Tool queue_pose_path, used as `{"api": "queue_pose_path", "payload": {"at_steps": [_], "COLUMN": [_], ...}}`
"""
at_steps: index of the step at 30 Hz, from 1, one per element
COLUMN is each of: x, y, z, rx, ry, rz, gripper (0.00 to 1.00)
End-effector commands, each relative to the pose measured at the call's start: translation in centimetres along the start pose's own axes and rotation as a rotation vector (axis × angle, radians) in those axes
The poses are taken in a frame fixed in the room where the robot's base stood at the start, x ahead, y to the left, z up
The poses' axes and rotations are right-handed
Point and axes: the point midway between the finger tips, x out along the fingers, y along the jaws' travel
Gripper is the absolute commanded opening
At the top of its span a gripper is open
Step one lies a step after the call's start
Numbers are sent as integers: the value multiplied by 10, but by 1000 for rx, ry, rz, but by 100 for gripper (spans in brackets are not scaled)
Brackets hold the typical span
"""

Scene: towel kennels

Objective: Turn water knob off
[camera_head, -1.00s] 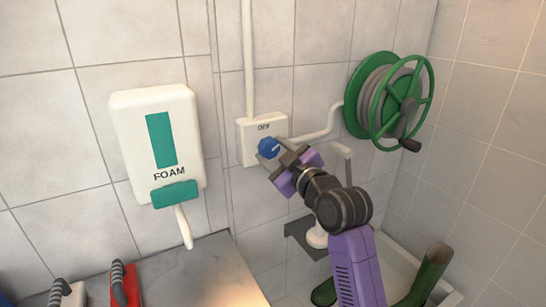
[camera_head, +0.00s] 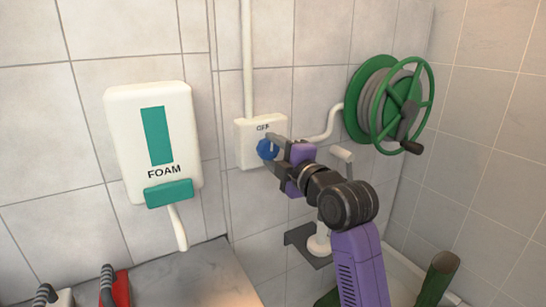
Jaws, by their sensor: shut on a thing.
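The water knob (camera_head: 265,149) is a small blue dial on a white wall box (camera_head: 244,144). The box carries the word OFF above the knob. My gripper (camera_head: 271,149) reaches in from the lower right, with its dark fingers at the knob. The fingers are shut on the knob, one above and one below its right part. The fingers hide part of the knob, and I cannot read which way its pointer faces.
A white foam dispenser (camera_head: 184,125) hangs left of the box. A green hose reel (camera_head: 367,98) is on the wall to the right. A green boot (camera_head: 437,279) stands lower right.

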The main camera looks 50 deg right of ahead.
Motion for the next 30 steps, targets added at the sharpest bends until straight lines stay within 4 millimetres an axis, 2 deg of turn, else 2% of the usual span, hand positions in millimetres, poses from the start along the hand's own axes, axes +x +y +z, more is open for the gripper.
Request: {"api": "queue_pose_path", "payload": {"at_steps": [9,25,26,29,30], "x": [0,0,0,0,0], "y": [-1,-1,-1,-1,0], "z": [0,-1,-1,-1,-1], "rx": [-118,-141,-141,-141,-140], "ry": [1,2,2,2,1], "rz": [-1,-3,-3,-2,-2], "gripper": [8,8,51,70,70]}}
